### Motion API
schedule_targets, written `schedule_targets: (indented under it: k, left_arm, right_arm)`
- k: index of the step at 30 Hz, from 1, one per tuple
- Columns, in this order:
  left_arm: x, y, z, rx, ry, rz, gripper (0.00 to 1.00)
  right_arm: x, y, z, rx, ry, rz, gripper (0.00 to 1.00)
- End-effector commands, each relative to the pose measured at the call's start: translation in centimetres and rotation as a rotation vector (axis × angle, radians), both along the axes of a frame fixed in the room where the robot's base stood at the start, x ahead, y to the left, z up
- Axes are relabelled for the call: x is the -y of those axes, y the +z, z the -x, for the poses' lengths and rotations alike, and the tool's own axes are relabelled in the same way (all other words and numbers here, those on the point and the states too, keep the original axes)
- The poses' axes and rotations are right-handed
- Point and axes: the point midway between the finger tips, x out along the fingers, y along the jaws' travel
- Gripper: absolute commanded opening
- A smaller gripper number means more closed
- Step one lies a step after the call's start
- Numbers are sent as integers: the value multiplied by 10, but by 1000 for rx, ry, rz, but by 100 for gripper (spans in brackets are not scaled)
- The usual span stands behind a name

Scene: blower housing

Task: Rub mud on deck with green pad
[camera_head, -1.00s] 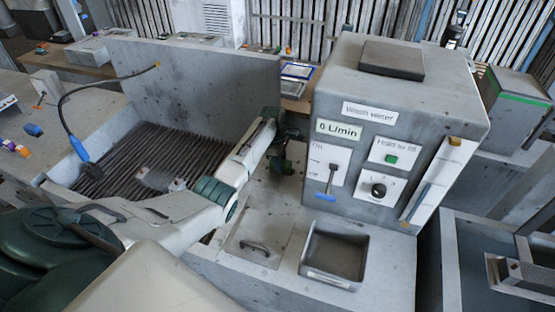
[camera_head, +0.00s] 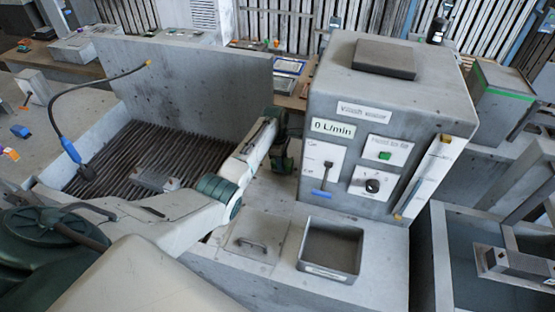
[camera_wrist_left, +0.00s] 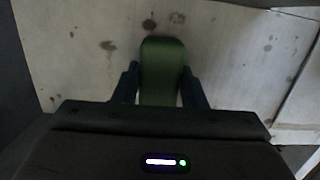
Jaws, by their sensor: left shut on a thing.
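The green pad (camera_wrist_left: 162,68) stands out between the fingers of my left gripper (camera_wrist_left: 160,88) in the left wrist view, and the gripper is shut on it. In the head view the left gripper (camera_head: 283,160) is small and dark, beside the left side of the wash water box, and the pad is hard to make out there. The pale grey deck (camera_wrist_left: 75,70) lies below the pad, with several dark mud spots (camera_wrist_left: 108,45) beside and beyond it. I cannot tell whether the pad touches the deck. My right gripper is not in view.
The wash water box (camera_head: 340,90) stands right of the gripper and reads 0 L/min. A grey tray (camera_head: 307,265) and a handled lid (camera_head: 277,237) lie in front. A ribbed grate (camera_head: 120,150) and a blue-handled hose (camera_head: 68,148) are at left.

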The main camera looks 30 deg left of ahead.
Motion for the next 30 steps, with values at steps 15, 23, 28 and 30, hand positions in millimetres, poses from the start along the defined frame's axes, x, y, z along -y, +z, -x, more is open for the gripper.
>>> schedule_targets:
  k: [15,23,28,30]
  left_arm:
    - [-18,0,6,1,-11,16,13]
    - [-34,0,9,1,-8,13,13]
    - [-50,-1,13,2,-7,11,13]
    - [-54,-1,14,2,-7,11,13]
  right_arm:
    - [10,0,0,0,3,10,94]
    - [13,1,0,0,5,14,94]
    - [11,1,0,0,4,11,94]
    - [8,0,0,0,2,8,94]
